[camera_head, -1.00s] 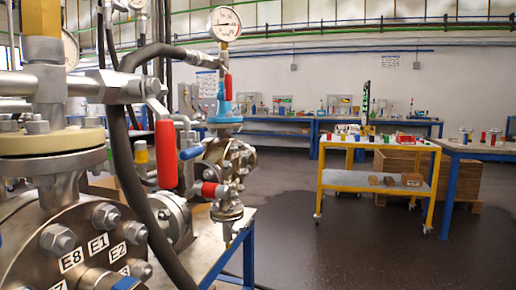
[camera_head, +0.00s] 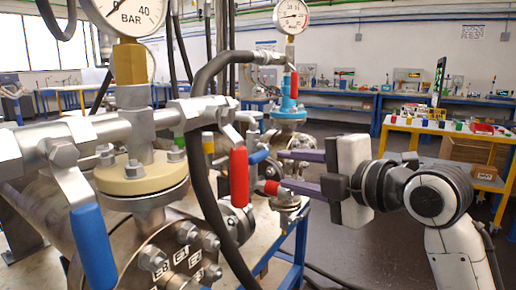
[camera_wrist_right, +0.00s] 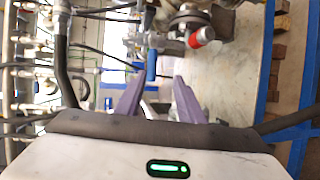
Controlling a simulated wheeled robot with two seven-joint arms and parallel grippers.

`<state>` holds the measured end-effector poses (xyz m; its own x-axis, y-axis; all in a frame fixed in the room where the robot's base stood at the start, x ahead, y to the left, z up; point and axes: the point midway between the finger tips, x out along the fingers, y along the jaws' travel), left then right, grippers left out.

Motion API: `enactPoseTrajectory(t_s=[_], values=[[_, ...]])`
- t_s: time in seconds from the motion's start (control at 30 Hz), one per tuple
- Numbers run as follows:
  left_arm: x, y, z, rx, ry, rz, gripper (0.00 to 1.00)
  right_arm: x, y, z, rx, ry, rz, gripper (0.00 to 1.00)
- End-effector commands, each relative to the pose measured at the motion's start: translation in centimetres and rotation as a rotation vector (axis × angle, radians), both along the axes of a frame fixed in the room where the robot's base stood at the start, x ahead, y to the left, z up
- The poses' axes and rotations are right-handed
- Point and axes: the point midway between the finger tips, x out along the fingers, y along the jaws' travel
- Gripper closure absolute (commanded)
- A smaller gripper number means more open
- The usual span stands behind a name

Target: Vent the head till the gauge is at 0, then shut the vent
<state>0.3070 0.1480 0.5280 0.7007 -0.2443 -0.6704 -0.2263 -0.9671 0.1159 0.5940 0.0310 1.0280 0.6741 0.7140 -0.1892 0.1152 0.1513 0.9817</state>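A vessel head with a cream flange (camera_head: 140,178) stands at left in the head view, with a large BAR gauge (camera_head: 125,14) cut by the top edge. Behind it, a smaller gauge (camera_head: 291,16) tops a second assembly with a blue fitting (camera_head: 289,111). I cannot read either needle. Small valve handles, blue (camera_head: 258,157) and red (camera_head: 271,187), sit low on that assembly. My right gripper (camera_head: 279,170) is open beside them, its purple fingers apart and empty. In the right wrist view, the blue handle (camera_wrist_right: 151,65) shows ahead of the open gripper (camera_wrist_right: 158,84); the red handle (camera_wrist_right: 201,37) is to its right. My left gripper is out of view.
A long red lever (camera_head: 239,178), a blue lever (camera_head: 94,248) and a thick black hose (camera_head: 204,150) stand in front of the small handles at left. A yellow cart (camera_head: 450,130) stands at right. Open floor (camera_head: 345,235) lies below my right arm.

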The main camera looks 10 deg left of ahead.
Motion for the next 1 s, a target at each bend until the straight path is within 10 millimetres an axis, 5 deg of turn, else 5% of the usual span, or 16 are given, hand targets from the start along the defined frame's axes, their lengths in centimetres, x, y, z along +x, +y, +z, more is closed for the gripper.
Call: enactPoseTrajectory(t_s=[0.13, 0.6, 1.0], values=[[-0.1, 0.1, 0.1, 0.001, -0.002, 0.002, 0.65, 0.2, 0.7, 1.6, -0.033, -0.046, 0.022, 0.65], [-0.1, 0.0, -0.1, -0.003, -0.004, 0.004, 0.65, 5.3, 6.3, 0.1, -0.03, -0.043, 0.021, 0.65], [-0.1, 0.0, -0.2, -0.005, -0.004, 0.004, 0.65, 6.7, 7.8, -0.3, -0.031, -0.047, 0.02, 0.65]])
